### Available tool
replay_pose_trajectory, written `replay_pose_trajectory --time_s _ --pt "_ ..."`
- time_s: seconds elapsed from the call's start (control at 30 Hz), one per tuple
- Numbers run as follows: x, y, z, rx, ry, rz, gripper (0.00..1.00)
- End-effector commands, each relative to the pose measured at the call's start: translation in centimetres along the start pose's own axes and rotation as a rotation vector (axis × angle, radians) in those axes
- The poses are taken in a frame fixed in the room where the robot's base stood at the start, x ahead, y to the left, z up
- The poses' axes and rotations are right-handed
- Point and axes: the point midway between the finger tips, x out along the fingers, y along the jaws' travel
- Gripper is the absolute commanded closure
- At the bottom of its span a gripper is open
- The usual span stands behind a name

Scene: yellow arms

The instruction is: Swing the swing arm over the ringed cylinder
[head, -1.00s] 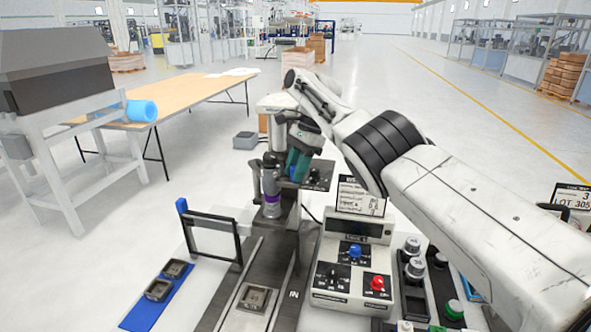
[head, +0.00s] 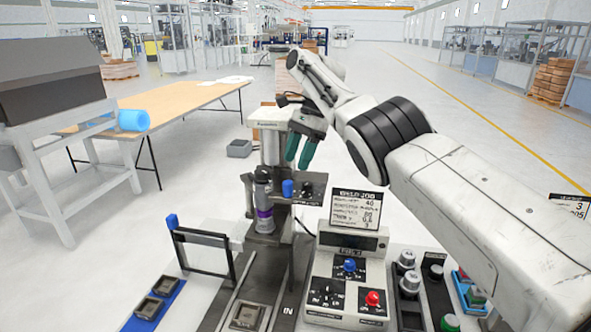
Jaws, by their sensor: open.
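The ringed cylinder (head: 264,207) is grey with a purple band and stands upright at the foot of the white-headed machine post. An upright blue knob (head: 287,188) shows just right of it, beside a small dark block; it appears to be the swing arm's handle. The arm's bar is hard to make out, and I cannot tell whether it lies over the cylinder. My gripper (head: 297,163) has green fingers pointing down. It is open and empty, a little above and right of the knob, apart from it in the picture.
A control box (head: 346,275) with a blue and a red knob and a sign stand in front right. A dark-framed guard (head: 203,252) with a blue handle is at left. Two small blocks lie on a blue strip (head: 165,300). A wooden table (head: 190,100) is behind.

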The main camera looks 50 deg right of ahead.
Motion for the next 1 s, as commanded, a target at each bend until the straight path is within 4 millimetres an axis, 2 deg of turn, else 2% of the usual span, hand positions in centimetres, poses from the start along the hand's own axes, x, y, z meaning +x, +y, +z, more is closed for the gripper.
replay_pose_trajectory --time_s 0.1,0.3,1.0 --pt "-1.5 0.2 0.5 -0.004 0.0 0.0 0.45" --pt "-2.5 0.4 0.8 -0.006 0.0 0.001 0.45" --pt "-2.6 0.5 0.8 -0.005 0.0 0.002 0.45"
